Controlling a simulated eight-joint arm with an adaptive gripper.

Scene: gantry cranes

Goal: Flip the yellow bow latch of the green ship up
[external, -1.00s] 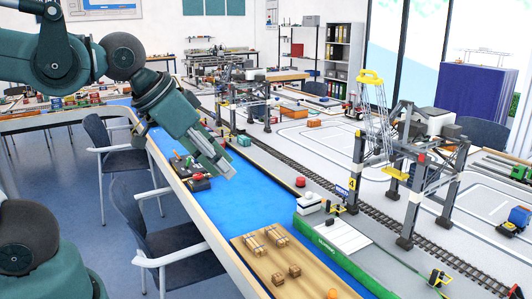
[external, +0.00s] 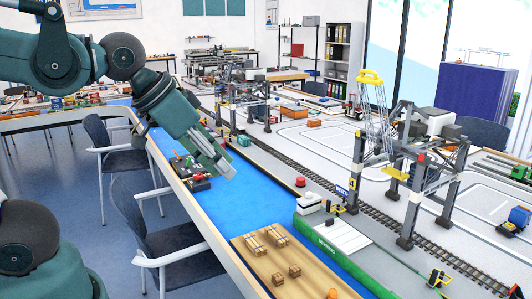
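The green ship (external: 325,245) lies at the lower middle, in the blue water strip beside the quay. It has a green hull with white lettering, a pale deck and a white block (external: 309,202) at its far end. I cannot make out its yellow bow latch with certainty; the near end of the hull runs towards the bottom edge of the picture. My gripper (external: 224,168) hangs over the blue strip, up and to the left of the ship and clearly apart from it. It points down and to the right. Its fingers are too small to tell if they are open.
A wooden board with small crates (external: 250,267) lies left of the ship. A small dark and red boat (external: 199,183) is close below my gripper. A grey gantry crane (external: 413,160) stands over the rails at right. Blue surface (external: 220,210) lies open between gripper and ship.

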